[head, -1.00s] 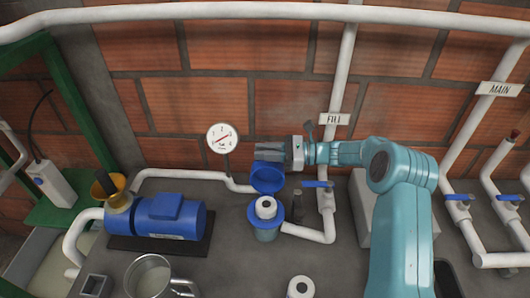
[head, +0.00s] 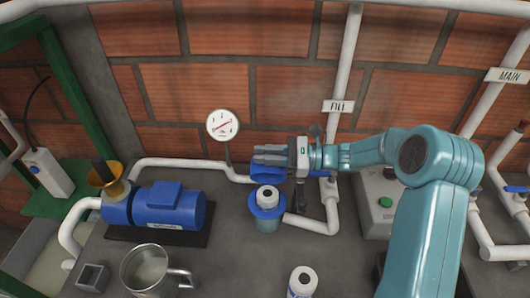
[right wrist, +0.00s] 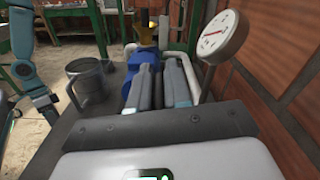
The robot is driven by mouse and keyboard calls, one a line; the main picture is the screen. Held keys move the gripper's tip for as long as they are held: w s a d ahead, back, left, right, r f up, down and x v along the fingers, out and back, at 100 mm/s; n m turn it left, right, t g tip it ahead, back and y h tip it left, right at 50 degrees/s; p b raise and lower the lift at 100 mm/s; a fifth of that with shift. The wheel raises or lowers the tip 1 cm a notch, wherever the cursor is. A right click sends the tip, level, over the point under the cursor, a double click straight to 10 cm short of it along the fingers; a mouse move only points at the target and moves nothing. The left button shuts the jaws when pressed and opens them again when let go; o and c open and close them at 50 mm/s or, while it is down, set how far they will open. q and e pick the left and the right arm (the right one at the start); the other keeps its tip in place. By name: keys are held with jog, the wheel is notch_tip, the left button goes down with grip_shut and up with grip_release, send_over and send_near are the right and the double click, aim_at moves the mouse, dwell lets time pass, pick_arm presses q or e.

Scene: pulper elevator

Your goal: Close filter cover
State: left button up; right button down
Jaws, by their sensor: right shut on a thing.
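The filter housing (head: 267,226) stands on the grey bench, a clear bluish cup with a blue rim. A white cartridge (head: 267,196) shows in its open top. The blue filter cover (head: 265,171) is raised behind the housing, at its back edge, and is partly hidden by my right gripper (head: 268,155). That gripper comes in from the right and is shut on the cover. Its fingers also show in the right wrist view (right wrist: 162,88), where the cover cannot be made out. My left gripper is not in the head view.
A blue pump (head: 168,207) with a brass funnel stands at left. A metal mug (head: 148,271) and a white cartridge (head: 302,283) are in front. A gauge (head: 222,125) and a white FILL pipe (head: 348,60) stand behind. A grey box with a green button (head: 385,203) is at right.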

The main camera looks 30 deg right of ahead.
jog(key=shift+f, duration=0.1)
jog(key=c, duration=1.2)
grip_release()
jog(key=shift+s+d, duration=0.15)
jog(key=shift+d, duration=0.05)
jog(key=shift+o, duration=0.2)
jog(key=shift+a, duration=0.1)
jog(key=v, duration=1.6)
jog(key=shift+d+p, duration=0.25)
jog(key=shift+p, duration=0.2)
